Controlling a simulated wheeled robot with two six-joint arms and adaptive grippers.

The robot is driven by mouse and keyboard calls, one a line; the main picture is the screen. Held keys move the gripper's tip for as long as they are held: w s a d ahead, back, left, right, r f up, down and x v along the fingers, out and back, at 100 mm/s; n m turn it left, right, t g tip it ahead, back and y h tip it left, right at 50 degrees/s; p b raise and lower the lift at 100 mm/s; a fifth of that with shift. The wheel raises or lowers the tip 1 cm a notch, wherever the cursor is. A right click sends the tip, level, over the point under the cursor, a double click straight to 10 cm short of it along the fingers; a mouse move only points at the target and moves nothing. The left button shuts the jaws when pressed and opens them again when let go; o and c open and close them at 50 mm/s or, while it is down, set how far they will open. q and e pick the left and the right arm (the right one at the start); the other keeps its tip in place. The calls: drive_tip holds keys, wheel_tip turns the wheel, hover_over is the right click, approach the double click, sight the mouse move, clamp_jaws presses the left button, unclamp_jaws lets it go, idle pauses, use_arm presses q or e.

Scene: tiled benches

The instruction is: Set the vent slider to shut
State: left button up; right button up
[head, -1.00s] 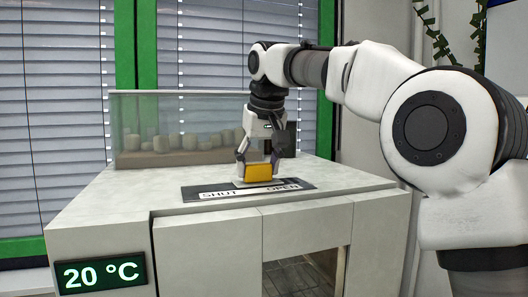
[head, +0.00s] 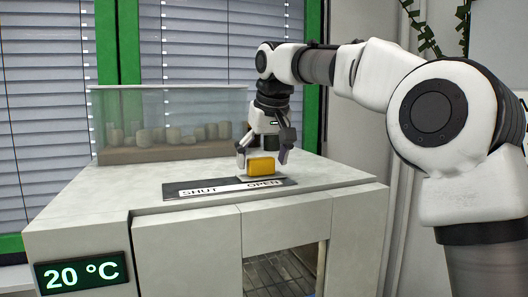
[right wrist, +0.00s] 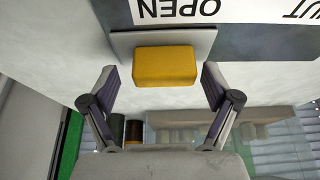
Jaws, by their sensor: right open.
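The vent slider has a yellow knob (head: 262,166) on a small grey plate. It sits on a dark label strip (head: 172,191) on the bench top, behind the word OPEN and at the right end, away from SHUT. The knob also shows in the right wrist view (right wrist: 165,66), close to the word OPEN. My right gripper (head: 262,157) is open, with its fingers low on either side of the knob. In the right wrist view (right wrist: 159,80) a gap shows between the knob and each finger. My left gripper is not in view.
A glass-sided case (head: 172,124) with several pale blocks stands at the back left of the bench. A display (head: 82,272) reading 20 °C is on the front left. The bench top left of the strip is clear.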

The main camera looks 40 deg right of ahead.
drive_tip(key=d+v, duration=0.1)
drive_tip(key=v, duration=1)
drive_tip(key=shift+a+r, duration=0.3)
drive_tip(key=shift+a, duration=0.15)
drive_tip(key=shift+s, duration=0.15)
